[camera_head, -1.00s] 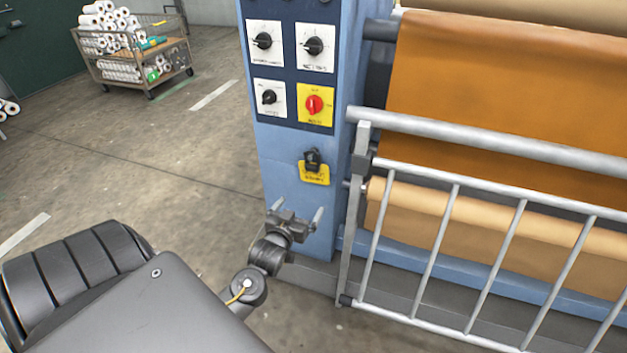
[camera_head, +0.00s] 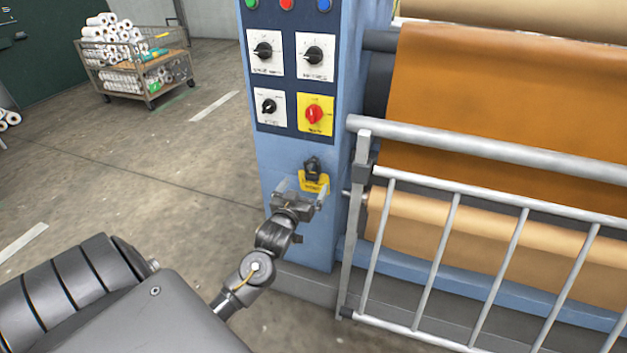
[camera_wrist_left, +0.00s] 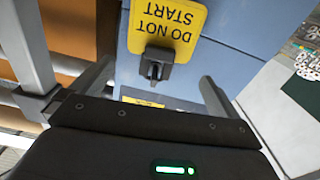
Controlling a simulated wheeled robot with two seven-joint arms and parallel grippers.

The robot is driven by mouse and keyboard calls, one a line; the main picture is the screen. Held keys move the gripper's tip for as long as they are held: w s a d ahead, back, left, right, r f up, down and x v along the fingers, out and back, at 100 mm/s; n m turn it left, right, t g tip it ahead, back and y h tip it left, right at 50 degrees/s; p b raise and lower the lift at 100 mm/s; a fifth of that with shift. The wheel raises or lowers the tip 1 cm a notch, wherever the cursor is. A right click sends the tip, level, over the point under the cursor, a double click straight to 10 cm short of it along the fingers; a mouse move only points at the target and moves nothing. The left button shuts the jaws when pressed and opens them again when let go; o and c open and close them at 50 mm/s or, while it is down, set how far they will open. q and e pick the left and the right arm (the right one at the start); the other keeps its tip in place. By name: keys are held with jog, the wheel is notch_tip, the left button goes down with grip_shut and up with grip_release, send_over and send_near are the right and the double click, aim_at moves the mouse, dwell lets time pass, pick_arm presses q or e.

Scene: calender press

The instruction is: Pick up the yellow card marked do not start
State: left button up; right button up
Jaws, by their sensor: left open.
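The yellow card (camera_head: 322,182) hangs on the blue control column below the dials, partly covered by a black padlock-like piece (camera_head: 312,166). In the left wrist view the card (camera_wrist_left: 172,18) appears upside down and reads "DO NOT START", with the black piece (camera_wrist_left: 156,66) at its edge. My left gripper (camera_head: 301,190) is open just in front of and slightly below the card. In the left wrist view its two fingers (camera_wrist_left: 155,82) stand wide apart on either side of the black piece, with nothing between them touching. My right gripper is not in view.
The blue control column (camera_head: 290,235) carries dials and a red switch on a yellow plate (camera_head: 315,114). A grey rail guard (camera_head: 450,210) stands close right of the card, before the rollers. A cart of white rolls (camera_head: 135,58) stands back left. Floor between is open.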

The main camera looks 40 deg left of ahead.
aim_at(311, 177)
pick_arm(q)
jog(key=x, duration=0.5)
jog(key=shift+d+f, duration=0.1)
jog(key=shift+f, duration=0.1)
jog(key=c, duration=0.7)
jog(key=shift+r, duration=0.1)
jog(key=shift+r, duration=0.25)
jog(key=v, duration=1.8)
jog(key=shift+r, duration=0.4)
